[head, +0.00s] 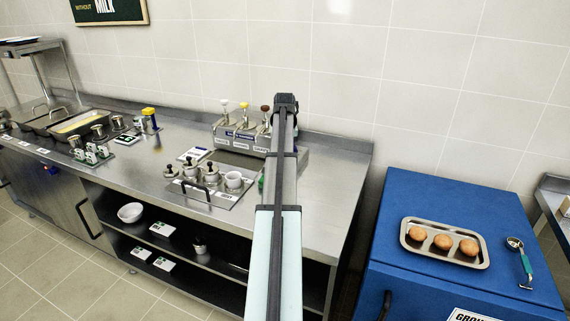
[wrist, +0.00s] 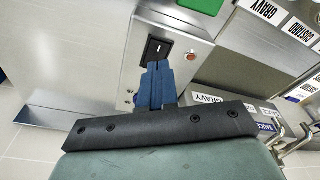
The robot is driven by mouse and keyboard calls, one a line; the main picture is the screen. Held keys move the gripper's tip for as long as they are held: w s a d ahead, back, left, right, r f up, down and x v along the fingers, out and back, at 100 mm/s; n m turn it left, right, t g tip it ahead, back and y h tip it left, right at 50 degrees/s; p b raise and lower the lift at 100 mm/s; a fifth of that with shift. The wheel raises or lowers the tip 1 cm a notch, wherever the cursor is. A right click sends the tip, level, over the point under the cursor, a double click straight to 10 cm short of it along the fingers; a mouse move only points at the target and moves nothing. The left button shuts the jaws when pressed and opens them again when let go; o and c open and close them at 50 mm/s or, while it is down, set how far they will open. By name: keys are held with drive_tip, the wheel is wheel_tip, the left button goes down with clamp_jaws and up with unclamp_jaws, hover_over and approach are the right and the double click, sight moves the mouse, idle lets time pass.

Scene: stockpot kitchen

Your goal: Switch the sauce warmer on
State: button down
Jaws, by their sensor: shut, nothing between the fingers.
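The sauce warmer (head: 238,141) is a steel unit with several pumps on top, near the back of the counter in the head view. In the wrist view its steel side panel (wrist: 172,74) carries a black switch (wrist: 157,48) and a small round red lamp (wrist: 191,57). I cannot tell the switch position or whether the lamp is lit. My gripper (wrist: 157,64) has its blue fingers shut together, empty, with the tips at the lower edge of the switch. I cannot tell if they touch it. In the head view my arm hides the gripper and the warmer's right part.
Labels for gravy (wrist: 264,11) and custard lie near the panel. A tray of lidded pots (head: 219,198) stands in front of the warmer. A blue cabinet (head: 420,270) at right bears a tray of brown rounds (head: 413,240) and a scoop (head: 519,252).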

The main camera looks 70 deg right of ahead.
drive_tip(key=shift+r, duration=1.8)
drive_tip(key=shift+d, duration=0.1)
